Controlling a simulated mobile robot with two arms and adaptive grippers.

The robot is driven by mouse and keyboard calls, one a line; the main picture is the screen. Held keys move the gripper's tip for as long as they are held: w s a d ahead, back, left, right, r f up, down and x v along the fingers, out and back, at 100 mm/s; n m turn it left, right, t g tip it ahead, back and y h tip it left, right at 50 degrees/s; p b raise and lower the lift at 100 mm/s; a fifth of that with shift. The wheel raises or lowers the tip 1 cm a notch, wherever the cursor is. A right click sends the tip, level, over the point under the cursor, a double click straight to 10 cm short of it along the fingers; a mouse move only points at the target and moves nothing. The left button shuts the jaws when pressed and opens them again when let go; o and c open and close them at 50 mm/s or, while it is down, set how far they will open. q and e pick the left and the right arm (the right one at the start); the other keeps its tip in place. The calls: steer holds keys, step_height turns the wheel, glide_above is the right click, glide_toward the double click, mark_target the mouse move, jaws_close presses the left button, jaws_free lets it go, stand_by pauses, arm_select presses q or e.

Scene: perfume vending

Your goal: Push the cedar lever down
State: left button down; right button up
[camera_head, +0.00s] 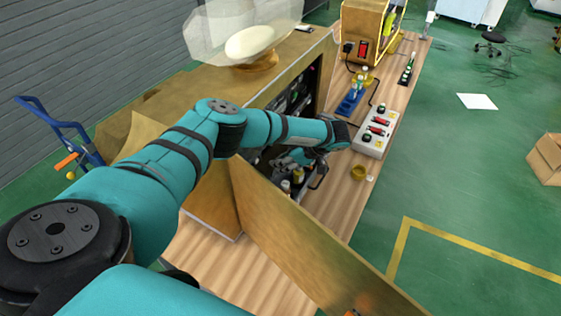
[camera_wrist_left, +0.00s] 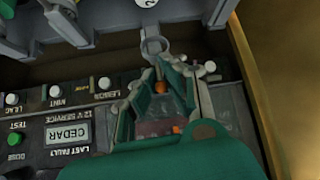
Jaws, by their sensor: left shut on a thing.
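My left gripper (camera_head: 297,163) reaches into the open cabinet in the head view. In the left wrist view the gripper (camera_wrist_left: 160,90) is shut at a row of controls, just right of the LEMON position. A small orange part (camera_wrist_left: 161,87) shows between its fingers, seemingly the cedar lever; the label there is hidden. White knobs marked MINT (camera_wrist_left: 55,91) and LEMON (camera_wrist_left: 104,83) stand left of the gripper. Another white knob (camera_wrist_left: 210,66) stands right of it.
An open wooden door (camera_head: 290,235) stands in front of the cabinet, and a brown wall (camera_wrist_left: 280,80) is close on the right in the wrist view. A grey control box (camera_head: 376,130) and a small yellow bowl (camera_head: 358,172) sit on the wooden counter beyond.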

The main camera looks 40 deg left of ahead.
arm_select(q)
steer(key=shift+s+d+f, duration=0.15)
steer(key=shift+s+f, duration=0.1)
steer(key=shift+f, duration=0.15)
steer(key=c, duration=1.6)
jaws_free()
steer(key=shift+w, duration=0.1)
steer(key=shift+o, duration=0.6)
steer(key=shift+w+a, duration=0.1)
steer(key=shift+a, duration=0.15)
steer(key=shift+r, duration=0.15)
steer(key=v, duration=1.2)
